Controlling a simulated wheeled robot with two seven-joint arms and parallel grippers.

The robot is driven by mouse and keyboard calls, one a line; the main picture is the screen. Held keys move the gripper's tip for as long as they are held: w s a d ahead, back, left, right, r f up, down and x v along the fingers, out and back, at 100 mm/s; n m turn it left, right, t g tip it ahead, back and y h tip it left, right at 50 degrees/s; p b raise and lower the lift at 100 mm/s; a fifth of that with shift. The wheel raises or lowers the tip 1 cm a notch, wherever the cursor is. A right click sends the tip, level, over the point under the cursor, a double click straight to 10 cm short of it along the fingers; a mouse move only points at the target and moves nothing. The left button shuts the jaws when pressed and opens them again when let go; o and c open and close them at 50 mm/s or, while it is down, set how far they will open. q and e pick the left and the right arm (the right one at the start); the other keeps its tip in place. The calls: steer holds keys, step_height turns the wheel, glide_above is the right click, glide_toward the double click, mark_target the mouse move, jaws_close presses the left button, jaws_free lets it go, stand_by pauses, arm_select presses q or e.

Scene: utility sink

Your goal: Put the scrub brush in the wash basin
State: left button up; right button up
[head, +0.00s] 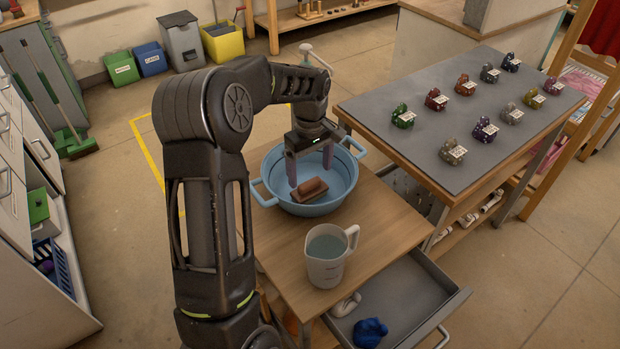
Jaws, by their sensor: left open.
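The wash basin (345,178) is a round light-blue tub with two handles on the small wooden table. The scrub brush (310,190), a brown block with a darker top, lies inside it near the front left. My left gripper (310,174) reaches down into the basin from above, its two purple-grey fingers apart. The fingertips are just behind and around the brush; whether they touch it I cannot tell. My right gripper is not in view.
A measuring jug (327,258) with liquid stands in front of the basin. Below it an open drawer (405,300) holds a blue item (370,331) and a whitish item. A grey-topped table (470,110) with several small figures stands to the right.

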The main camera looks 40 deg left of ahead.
mark_target(310, 182)
arm_select(q)
step_height(310, 182, up, 8)
steer(key=shift+r, duration=0.2)
stand_by(0.8)
